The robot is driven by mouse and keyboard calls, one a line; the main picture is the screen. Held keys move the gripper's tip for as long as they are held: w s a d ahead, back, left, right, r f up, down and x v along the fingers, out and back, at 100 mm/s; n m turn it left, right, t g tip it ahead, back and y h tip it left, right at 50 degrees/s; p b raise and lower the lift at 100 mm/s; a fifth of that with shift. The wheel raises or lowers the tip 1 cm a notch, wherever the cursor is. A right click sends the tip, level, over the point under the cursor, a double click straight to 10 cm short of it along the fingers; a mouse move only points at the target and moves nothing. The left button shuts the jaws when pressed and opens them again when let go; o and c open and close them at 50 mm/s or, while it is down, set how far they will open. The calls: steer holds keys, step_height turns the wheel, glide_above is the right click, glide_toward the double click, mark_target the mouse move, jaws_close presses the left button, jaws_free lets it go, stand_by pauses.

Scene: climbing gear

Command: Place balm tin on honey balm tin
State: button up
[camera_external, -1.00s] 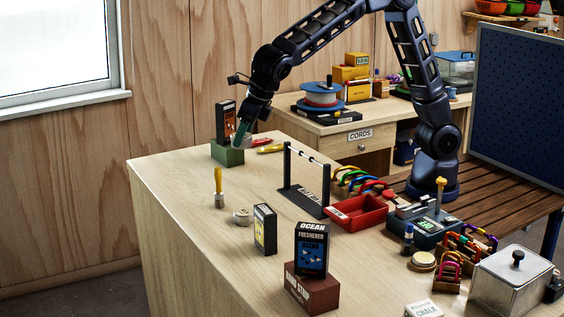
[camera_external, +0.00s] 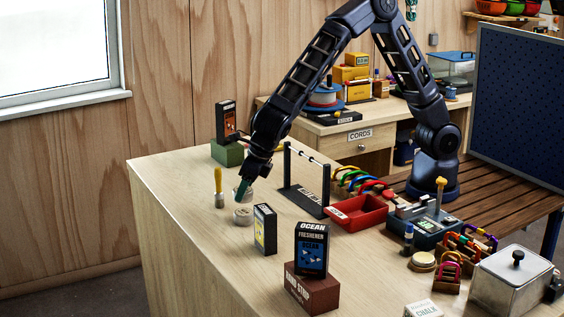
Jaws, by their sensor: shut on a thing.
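A small round pale tin (camera_external: 243,217), which looks like the honey balm tin, sits on the wooden worktop left of the small black box. My gripper (camera_external: 243,194) is directly above it in the picture, pointing down, with greenish fingers shut on a second small pale tin, the balm tin (camera_external: 250,194). The fingers partly hide the held tin. It appears just above the lower tin; I cannot tell the exact gap or whether they line up in depth.
A yellow-handled brush (camera_external: 218,188) stands close on the left. A small black box (camera_external: 265,229) stands close on the right, and a black rack with a bar (camera_external: 305,190) behind it. A green block (camera_external: 227,153) carrying a dark box stands farther back. The front left worktop is clear.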

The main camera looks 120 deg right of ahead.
mark_target(245, 199)
steer(key=shift+f, duration=1.8)
steer(key=shift+f, duration=0.15)
steer(key=o, duration=1)
